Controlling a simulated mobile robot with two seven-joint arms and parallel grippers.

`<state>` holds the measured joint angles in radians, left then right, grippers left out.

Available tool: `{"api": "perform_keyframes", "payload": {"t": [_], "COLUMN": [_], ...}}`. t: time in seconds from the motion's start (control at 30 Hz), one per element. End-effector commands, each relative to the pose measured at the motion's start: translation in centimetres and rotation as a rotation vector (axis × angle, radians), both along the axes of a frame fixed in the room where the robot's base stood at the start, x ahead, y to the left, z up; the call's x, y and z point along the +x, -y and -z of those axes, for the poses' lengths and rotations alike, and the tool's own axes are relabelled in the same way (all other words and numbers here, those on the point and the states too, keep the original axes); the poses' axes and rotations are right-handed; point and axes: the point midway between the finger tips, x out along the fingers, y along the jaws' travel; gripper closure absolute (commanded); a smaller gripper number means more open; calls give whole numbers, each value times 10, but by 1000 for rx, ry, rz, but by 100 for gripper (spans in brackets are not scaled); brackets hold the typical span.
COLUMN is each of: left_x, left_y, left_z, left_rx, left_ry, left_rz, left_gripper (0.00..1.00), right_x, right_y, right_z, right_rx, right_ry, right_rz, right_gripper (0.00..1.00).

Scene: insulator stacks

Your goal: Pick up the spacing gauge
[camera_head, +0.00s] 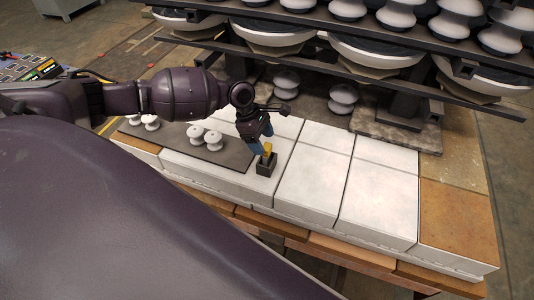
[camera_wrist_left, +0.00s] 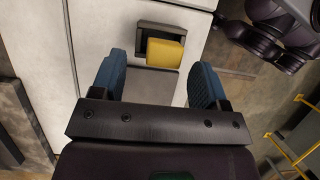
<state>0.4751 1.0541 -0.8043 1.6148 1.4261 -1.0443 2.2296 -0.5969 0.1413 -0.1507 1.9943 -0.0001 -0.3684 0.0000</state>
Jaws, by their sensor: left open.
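The spacing gauge appears to be the yellow block (camera_head: 267,149) standing in a small dark open box (camera_head: 266,168) on the white table top. In the left wrist view the yellow block (camera_wrist_left: 166,53) sticks out of the dark box (camera_wrist_left: 143,28). My left gripper (camera_head: 262,140) is just above it, pointing down, with blue fingers open. In the wrist view the open fingers (camera_wrist_left: 161,62) are spread to either side of the block, with gaps on both sides. The left gripper holds nothing. My right gripper is in neither view.
A dark mat (camera_head: 228,158) with white insulators (camera_head: 205,137) lies left of the box. A dark rack (camera_head: 390,50) loaded with insulators stands behind the table. More insulators (camera_head: 343,98) stand beneath it. White table top (camera_head: 375,195) to the right is clear.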

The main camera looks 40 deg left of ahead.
Motion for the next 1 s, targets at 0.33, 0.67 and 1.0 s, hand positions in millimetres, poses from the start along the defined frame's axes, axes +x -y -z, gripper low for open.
{"api": "perform_keyframes", "payload": {"t": [0.33, 0.67, 1.0], "left_x": [0, 2, 2], "left_y": [13, 23, 23], "left_z": [26, 51, 51], "left_rx": [0, 1, 1], "left_ry": [-1, 2, 1], "left_rz": [0, 0, 1], "left_gripper": [32, 32, 66], "right_x": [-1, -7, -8], "right_y": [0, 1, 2], "right_z": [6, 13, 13], "right_rx": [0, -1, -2], "right_ry": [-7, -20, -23], "right_rz": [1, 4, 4], "right_gripper": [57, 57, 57]}}
